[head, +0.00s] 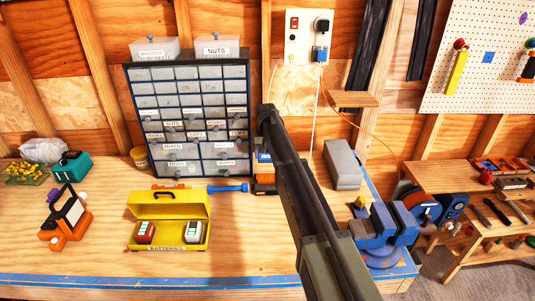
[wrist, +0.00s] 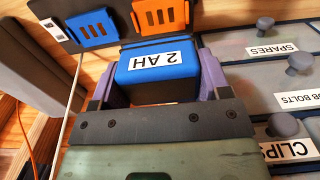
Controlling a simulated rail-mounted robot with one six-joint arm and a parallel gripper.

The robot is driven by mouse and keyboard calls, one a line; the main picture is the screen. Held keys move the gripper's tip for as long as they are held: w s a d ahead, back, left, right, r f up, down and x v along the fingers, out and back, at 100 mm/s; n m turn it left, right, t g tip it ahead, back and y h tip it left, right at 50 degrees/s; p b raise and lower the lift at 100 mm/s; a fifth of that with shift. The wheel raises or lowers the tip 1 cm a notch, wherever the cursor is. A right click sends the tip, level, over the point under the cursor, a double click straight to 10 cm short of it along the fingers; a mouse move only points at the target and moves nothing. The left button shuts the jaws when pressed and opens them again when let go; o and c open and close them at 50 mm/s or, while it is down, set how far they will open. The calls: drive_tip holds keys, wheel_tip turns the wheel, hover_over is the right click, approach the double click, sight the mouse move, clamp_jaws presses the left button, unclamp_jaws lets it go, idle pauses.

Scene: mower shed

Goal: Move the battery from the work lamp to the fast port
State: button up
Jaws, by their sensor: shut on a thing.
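My gripper (wrist: 158,82) is shut on a blue battery (wrist: 155,65) labelled "2 AH", its fingers on both sides in the wrist view. The battery is close in front of an orange port (wrist: 160,15) on a dark charger (wrist: 117,22). I cannot tell whether it touches the port. A blue port (wrist: 92,25) is to the left, with a small white label beside it. In the head view my arm hides most of the charger (head: 264,188) and my gripper. The orange and black work lamp (head: 66,217) stands at the left of the bench.
A yellow box (head: 168,235) marked "BATTERIES" holds two batteries, lid open. A drawer cabinet (head: 190,120) stands behind, close to the charger. A grey block (head: 343,165) and a blue vise (head: 384,230) are at the right. The bench front left is clear.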

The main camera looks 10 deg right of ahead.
sight(266, 177)
drive_tip(key=shift+f+b, duration=3.7)
drive_tip(key=shift+f, duration=0.1)
drive_tip(key=shift+f+b, duration=0.7)
drive_tip(key=o, duration=1.1)
wheel_tip(266, 177, up, 11)
drive_tip(key=p, duration=1.1)
drive_tip(key=shift+r, duration=0.15)
drive_tip(key=shift+s, duration=0.15)
drive_tip(key=shift+n, duration=0.8)
drive_tip(key=s+f+b, duration=0.3)
drive_tip(key=s, duration=1.1)
drive_tip(key=s+f+b, duration=0.3)
drive_tip(key=s+f, duration=0.1)
drive_tip(key=s, duration=1)
drive_tip(key=s+f+b, duration=0.3)
drive_tip(key=s+b, duration=0.1)
drive_tip(key=s, duration=0.9)
drive_tip(key=shift+s+f, duration=0.2)
drive_tip(key=shift+s, duration=0.2)
drive_tip(key=shift+w+r, duration=0.25)
drive_tip(key=shift+w, duration=0.05)
